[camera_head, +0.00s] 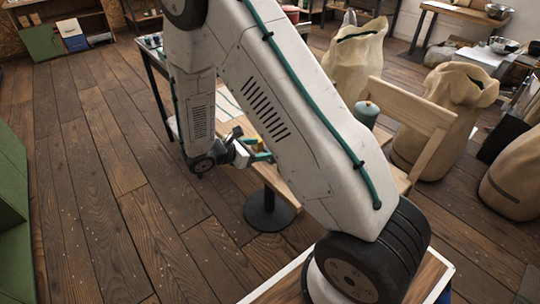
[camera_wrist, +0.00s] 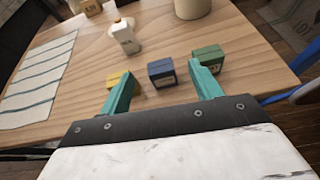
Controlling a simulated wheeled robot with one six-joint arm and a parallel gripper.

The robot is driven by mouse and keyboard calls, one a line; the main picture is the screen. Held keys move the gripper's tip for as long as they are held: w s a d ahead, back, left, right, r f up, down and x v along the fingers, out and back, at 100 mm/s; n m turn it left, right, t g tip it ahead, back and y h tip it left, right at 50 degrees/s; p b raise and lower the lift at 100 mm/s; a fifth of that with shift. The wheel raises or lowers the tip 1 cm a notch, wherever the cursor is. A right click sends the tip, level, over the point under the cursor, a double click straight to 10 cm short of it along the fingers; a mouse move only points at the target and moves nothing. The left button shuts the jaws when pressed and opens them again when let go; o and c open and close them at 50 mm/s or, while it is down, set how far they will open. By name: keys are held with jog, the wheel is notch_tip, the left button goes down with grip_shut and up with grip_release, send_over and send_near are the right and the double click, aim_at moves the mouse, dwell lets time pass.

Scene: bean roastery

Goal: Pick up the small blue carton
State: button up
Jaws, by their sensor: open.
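The small blue carton (camera_wrist: 161,74) stands on a wooden table (camera_wrist: 60,70) in the wrist view. It lies ahead of my gripper (camera_wrist: 160,75), in line with the gap between its two teal fingers. The fingers are apart and nothing is held. A yellow carton (camera_wrist: 114,78) stands to the left, partly behind the left finger. A green carton (camera_wrist: 209,54) stands to the right, by the right fingertip. In the head view my gripper (camera_head: 258,157) is over the table's edge, partly hidden by my arm; the blue carton cannot be made out there.
A striped cloth (camera_wrist: 38,82) lies at left. Floor at left is mostly clear.

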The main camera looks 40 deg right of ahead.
aim_at(268, 150)
jog(key=shift+w+f+n, duration=0.15)
jog(key=shift+f+n, duration=0.15)
jog(key=shift+f, duration=0.45)
jog(key=shift+d+f, duration=0.15)
jog(key=shift+f, duration=0.1)
jog(key=x, duration=0.7)
jog(key=shift+d, duration=0.25)
jog(key=c, duration=1)
